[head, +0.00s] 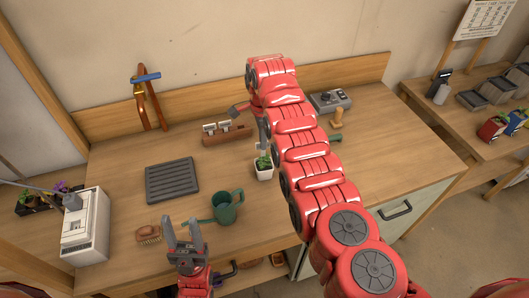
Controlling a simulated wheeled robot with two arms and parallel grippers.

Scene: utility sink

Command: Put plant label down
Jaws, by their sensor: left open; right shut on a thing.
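My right gripper (263,130) points down above a small white pot (264,172) with a green plant, partly hidden by my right arm. It is shut on a small pale piece, apparently the plant label (262,147), whose lower end is at the plant; I cannot tell whether it touches the soil. A wooden holder (232,137) with pale upright labels stands just left of that gripper. My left gripper (184,232) is open and empty above the bench's front edge, left of the green watering can (226,208).
A dark slatted tray (172,180), a brush (148,236) and a white box-like appliance (86,226) are on the left of the bench. A grey device (329,101) and a small yellowish object (337,118) lie behind my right arm. The bench's right part is clear.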

